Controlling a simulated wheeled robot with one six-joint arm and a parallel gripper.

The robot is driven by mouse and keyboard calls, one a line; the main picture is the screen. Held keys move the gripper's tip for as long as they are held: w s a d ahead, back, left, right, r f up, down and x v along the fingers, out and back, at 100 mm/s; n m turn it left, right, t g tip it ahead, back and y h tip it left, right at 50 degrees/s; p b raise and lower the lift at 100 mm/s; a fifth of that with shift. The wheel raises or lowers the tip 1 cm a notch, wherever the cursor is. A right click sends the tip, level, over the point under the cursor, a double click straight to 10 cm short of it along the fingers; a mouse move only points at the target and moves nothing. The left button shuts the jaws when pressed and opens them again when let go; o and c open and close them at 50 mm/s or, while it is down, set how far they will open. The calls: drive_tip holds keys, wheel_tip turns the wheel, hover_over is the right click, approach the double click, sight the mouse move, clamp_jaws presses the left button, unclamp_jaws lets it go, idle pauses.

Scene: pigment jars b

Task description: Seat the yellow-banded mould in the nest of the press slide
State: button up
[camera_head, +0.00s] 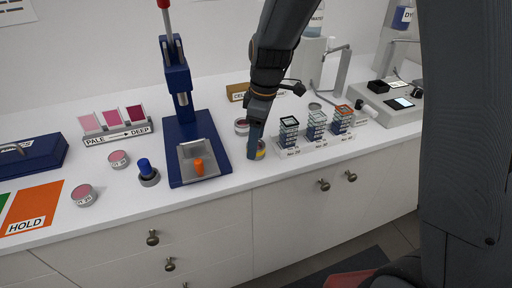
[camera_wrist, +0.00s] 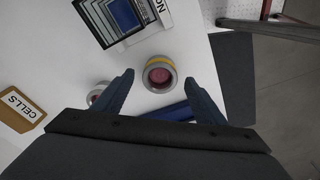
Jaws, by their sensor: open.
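The yellow-banded mould (camera_wrist: 159,74) is a round grey cup with a yellow band and dark pink contents, standing upright on the white counter. In the head view it (camera_head: 261,151) is partly hidden behind my gripper (camera_head: 257,142). In the wrist view my gripper (camera_wrist: 160,77) is open, with one finger on either side of the mould and gaps at both sides. I cannot tell how far the tips reach down beside it. The blue press (camera_head: 177,130) stands to the left, its grey slide (camera_head: 190,168) with an orange knob at the front. The nest is not clear at this size.
Another jar (camera_head: 241,126) stands just behind the mould; it shows by the left finger in the wrist view (camera_wrist: 97,92). Racks of dark slides (camera_head: 316,126) stand close on the right. A blue-topped item (camera_head: 148,172) is left of the press. The counter's front edge is near.

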drive_tip(key=shift+f, duration=1.2)
drive_tip(key=shift+c, duration=0.4)
drive_tip(key=c, duration=1.2)
